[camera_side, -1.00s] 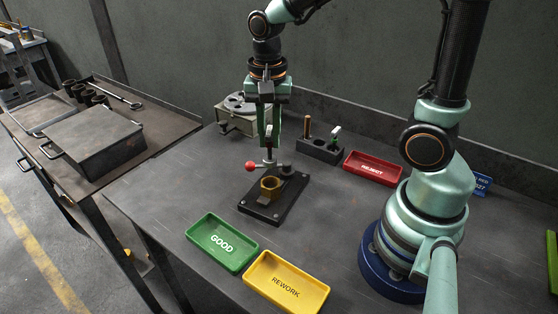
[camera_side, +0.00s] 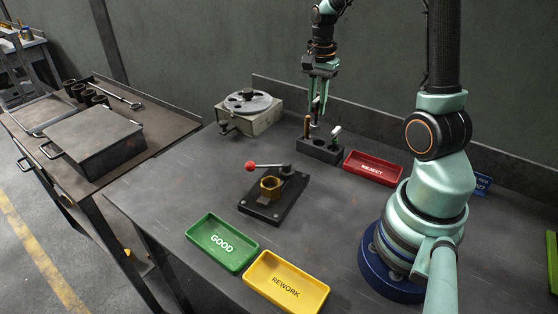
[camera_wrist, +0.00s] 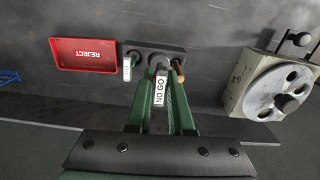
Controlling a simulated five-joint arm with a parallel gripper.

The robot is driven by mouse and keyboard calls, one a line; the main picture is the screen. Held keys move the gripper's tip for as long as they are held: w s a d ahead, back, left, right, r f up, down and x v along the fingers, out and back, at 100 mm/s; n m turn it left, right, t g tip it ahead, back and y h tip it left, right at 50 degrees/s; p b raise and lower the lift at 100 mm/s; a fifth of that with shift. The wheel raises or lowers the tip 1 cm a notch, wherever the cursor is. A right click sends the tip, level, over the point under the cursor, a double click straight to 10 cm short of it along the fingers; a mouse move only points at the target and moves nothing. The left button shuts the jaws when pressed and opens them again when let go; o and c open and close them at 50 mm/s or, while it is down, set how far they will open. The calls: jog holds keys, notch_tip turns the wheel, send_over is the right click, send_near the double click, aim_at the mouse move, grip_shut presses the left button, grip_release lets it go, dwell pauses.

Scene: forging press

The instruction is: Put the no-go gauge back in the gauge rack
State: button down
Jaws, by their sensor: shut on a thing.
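My gripper (camera_side: 318,99) is shut on the no-go gauge (camera_side: 315,112), above the gauge rack. In the wrist view the gauge's white NO GO label (camera_wrist: 161,90) shows between my green fingers. The gauge rack (camera_side: 318,153) is a dark block with holes at the back of the bench; it also shows in the wrist view (camera_wrist: 150,48). A green gauge with a white label (camera_side: 335,134) stands at its right end and a brown-handled piece (camera_side: 307,127) at its left end. The gauge hangs over the middle; whether its tip touches the rack I cannot tell.
A red REJECT tray (camera_side: 373,168) lies right of the rack. A device with a round disc (camera_side: 249,111) stands to the left. A black fixture (camera_side: 272,197) with a brass nut and a red-knobbed lever is in front. GOOD (camera_side: 222,242) and REWORK (camera_side: 286,283) trays lie nearer.

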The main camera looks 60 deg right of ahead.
jog(key=shift+m, duration=0.3)
jog(key=shift+s+d+f, duration=0.1)
jog(key=shift+d+f, duration=0.25)
jog(key=shift+f, duration=0.35)
jog(key=shift+s+d+f, duration=0.1)
jog(key=shift+d+f, duration=0.2)
jog(key=shift+f, duration=0.45)
jog(key=shift+s+d+f, duration=0.1)
jog(key=shift+d+f, duration=0.25)
jog(key=shift+f, duration=0.35)
jog(key=shift+f, duration=1.85)
jog(key=c, duration=0.7)
grip_release()
jog(key=shift+r, duration=5)
